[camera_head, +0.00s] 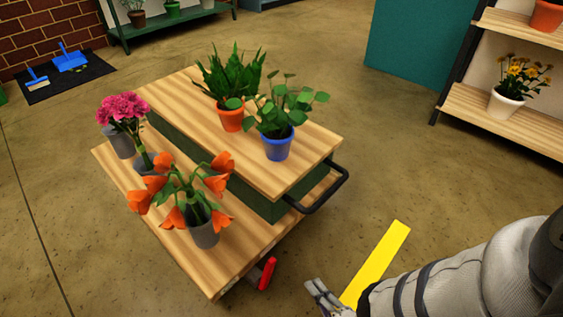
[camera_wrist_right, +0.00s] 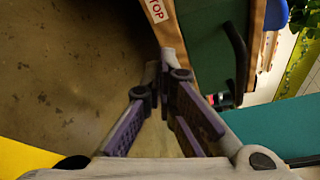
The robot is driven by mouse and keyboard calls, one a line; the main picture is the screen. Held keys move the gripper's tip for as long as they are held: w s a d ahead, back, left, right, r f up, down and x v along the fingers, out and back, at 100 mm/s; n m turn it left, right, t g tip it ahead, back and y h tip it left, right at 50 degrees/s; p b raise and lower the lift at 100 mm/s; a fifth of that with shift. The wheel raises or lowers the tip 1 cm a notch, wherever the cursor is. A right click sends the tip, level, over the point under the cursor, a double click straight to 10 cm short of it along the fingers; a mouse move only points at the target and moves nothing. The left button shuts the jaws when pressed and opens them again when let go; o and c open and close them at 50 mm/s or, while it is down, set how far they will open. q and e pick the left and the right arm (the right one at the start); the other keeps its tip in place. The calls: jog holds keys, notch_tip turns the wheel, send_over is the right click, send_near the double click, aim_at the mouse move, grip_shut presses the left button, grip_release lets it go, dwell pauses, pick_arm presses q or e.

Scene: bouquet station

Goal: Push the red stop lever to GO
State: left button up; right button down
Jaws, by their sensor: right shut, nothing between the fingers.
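The red stop lever (camera_head: 267,272) sticks out at the lower front corner of the wooden cart (camera_head: 215,281) in the head view. My right gripper (camera_head: 314,286) is shut and empty, low over the floor just right of the lever and apart from it. In the right wrist view its closed fingertips (camera_wrist_right: 166,58) are close to the cart's wooden edge, where a white STOP label (camera_wrist_right: 156,10) shows. I cannot make out the lever for certain in that view. My left gripper is out of view.
The cart carries orange flowers (camera_head: 203,230), pink flowers (camera_head: 124,108) and two green potted plants on top. A black handle (camera_head: 326,195) juts from its right end. A yellow floor strip (camera_head: 380,262) lies beside my right arm. The floor right of the cart is otherwise clear.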

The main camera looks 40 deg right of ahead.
aim_at(267, 274)
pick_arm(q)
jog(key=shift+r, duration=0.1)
pick_arm(e)
jog(key=shift+w+r, duration=0.1)
jog(key=b+x, duration=0.2)
jog(key=x, duration=0.7)
jog(key=shift+w, duration=0.25)
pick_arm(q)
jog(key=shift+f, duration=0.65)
pick_arm(e)
jog(key=a, duration=0.1)
jog(key=a+r, duration=0.1)
jog(key=a, duration=0.1)
jog(key=shift+a+r, duration=0.15)
jog(key=shift+a, duration=0.1)
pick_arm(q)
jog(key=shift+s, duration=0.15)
pick_arm(e)
jog(key=shift+w, duration=0.1)
